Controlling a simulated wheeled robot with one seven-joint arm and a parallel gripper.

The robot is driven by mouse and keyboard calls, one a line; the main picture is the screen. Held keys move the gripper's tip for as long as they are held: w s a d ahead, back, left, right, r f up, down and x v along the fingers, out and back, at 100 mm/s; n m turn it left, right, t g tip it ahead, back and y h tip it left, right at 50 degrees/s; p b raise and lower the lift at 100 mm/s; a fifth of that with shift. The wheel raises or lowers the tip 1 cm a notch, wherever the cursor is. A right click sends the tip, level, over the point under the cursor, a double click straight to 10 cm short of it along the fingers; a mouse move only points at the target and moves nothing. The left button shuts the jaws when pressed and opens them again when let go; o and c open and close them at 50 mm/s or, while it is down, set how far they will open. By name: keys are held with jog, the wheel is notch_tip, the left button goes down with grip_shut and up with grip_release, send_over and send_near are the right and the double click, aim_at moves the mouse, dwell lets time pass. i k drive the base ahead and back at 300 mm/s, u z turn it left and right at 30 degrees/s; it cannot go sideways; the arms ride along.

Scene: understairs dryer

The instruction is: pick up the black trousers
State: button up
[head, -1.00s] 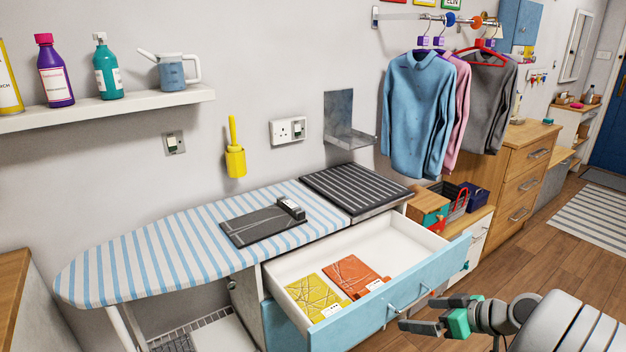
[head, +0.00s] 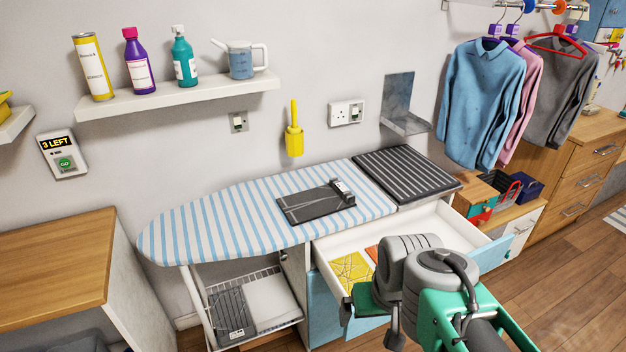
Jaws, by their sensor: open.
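A dark folded cloth (head: 305,205), which may be the black trousers, lies flat on the striped ironing board (head: 215,222). A small black and silver block (head: 342,187) sits at its right end. Another dark folded item (head: 230,313) with pale lines lies on the rack below the board; I cannot tell for sure which one is the trousers. My gripper (head: 368,312) is open, in front of the open drawer and apart from both dark items. My arm hides part of the drawer.
The open drawer (head: 345,240) holds a yellow packet (head: 350,272) and an orange one, partly hidden. A ridged black mat (head: 408,172) lies right of the board. A wooden-topped cabinet (head: 55,260) stands at left. Shirts (head: 483,100) hang at right.

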aim_at(310, 205)
jog(key=z, duration=0.75)
jog(key=i, duration=0.45)
jog(key=u, duration=1.45)
jog(key=i, duration=0.5)
jog(key=u, duration=0.05)
